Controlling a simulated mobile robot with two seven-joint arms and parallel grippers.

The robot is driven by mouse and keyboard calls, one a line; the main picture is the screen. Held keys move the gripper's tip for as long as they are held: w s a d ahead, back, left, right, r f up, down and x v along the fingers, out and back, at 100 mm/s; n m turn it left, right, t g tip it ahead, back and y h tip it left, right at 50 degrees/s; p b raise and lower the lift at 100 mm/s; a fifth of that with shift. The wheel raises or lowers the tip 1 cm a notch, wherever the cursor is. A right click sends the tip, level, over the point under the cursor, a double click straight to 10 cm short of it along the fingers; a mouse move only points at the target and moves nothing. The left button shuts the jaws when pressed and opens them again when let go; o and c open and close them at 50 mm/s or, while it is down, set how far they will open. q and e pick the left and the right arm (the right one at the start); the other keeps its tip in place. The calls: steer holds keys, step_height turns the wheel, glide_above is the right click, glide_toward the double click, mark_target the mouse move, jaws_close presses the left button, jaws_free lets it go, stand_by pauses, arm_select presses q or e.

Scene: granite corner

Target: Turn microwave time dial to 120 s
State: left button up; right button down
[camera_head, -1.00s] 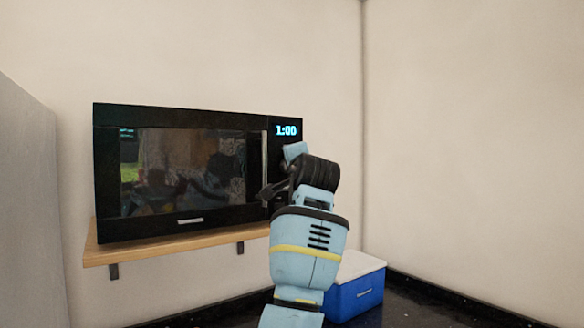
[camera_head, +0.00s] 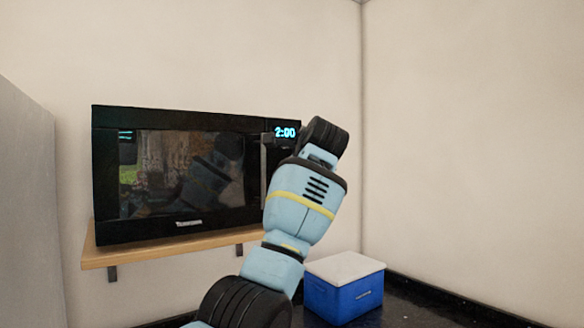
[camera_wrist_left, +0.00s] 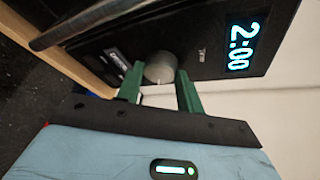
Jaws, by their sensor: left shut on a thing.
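The black microwave (camera_head: 180,175) has a lit display (camera_head: 285,132) that reads 2:00. The display also shows in the left wrist view (camera_wrist_left: 243,46). The round grey time dial (camera_wrist_left: 160,66) is on the control panel in the left wrist view; in the head view my arm hides it. My left gripper (camera_wrist_left: 160,80) has its two green fingers on either side of the dial and is shut on it. The fingers are hidden behind my arm in the head view. My right gripper is not in view.
The microwave stands on a wooden shelf (camera_head: 110,255) on the wall. Its vertical door handle (camera_wrist_left: 100,22) runs close to the dial. A blue box with a white lid (camera_head: 345,268) stands on the dark counter (camera_head: 410,310) below. The wall on the right is bare.

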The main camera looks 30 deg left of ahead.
arm_select(q)
steer(key=shift+m+g, duration=0.3)
steer(key=shift+m, duration=0.1)
stand_by(0.3)
steer(key=o, duration=1)
steer(key=shift+v, duration=3.9)
